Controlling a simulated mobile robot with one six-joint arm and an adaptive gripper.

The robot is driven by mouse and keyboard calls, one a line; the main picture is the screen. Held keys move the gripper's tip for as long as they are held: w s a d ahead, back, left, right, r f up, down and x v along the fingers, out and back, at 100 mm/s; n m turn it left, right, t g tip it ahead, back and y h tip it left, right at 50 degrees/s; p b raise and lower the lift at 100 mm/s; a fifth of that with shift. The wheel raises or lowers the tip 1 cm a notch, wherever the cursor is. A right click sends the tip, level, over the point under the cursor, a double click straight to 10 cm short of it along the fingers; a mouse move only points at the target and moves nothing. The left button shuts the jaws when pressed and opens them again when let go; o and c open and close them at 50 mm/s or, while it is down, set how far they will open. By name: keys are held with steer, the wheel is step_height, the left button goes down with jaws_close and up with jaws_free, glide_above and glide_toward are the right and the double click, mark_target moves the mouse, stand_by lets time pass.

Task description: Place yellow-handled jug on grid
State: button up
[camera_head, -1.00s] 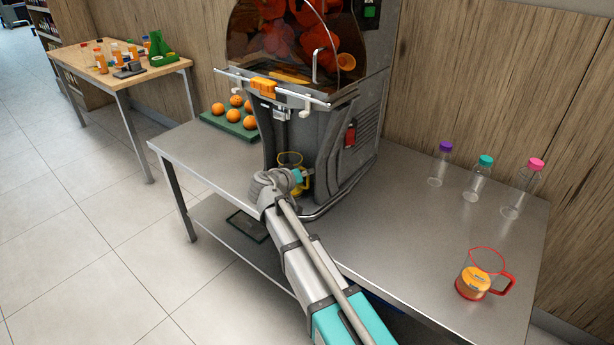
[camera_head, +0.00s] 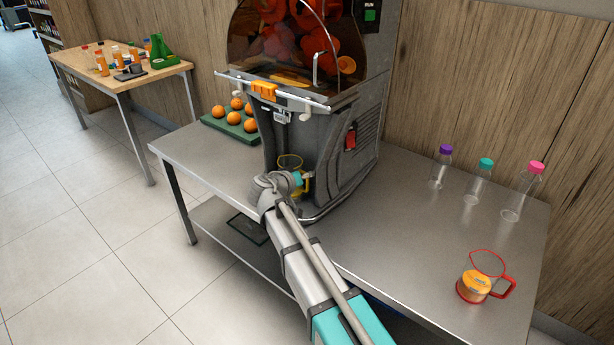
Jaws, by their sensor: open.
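The yellow-handled jug (camera_head: 289,162) stands in the bay under the spout of the juicer (camera_head: 325,140). Its clear upper part and yellow rim show above my wrist, and a bit of yellow shows to the right. My gripper (camera_head: 299,180) is at the jug, in front of it and low in the bay. It is open; its fingers are mostly hidden by my wrist, so I cannot tell if they touch the jug. The grid under the jug is hidden behind my arm and the juicer's front.
A red-handled jug (camera_head: 478,283) with orange juice stands at the table's right front. Several capped bottles (camera_head: 477,183) stand at the back right. A green tray of oranges (camera_head: 232,122) lies left of the juicer. The steel table (camera_head: 400,235) is clear between juicer and red jug.

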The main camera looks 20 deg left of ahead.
mark_target(435, 284)
steer(key=p+v, duration=0.3)
steer(key=v, duration=0.9)
steer(key=shift+w+f, duration=0.1)
stand_by(0.6)
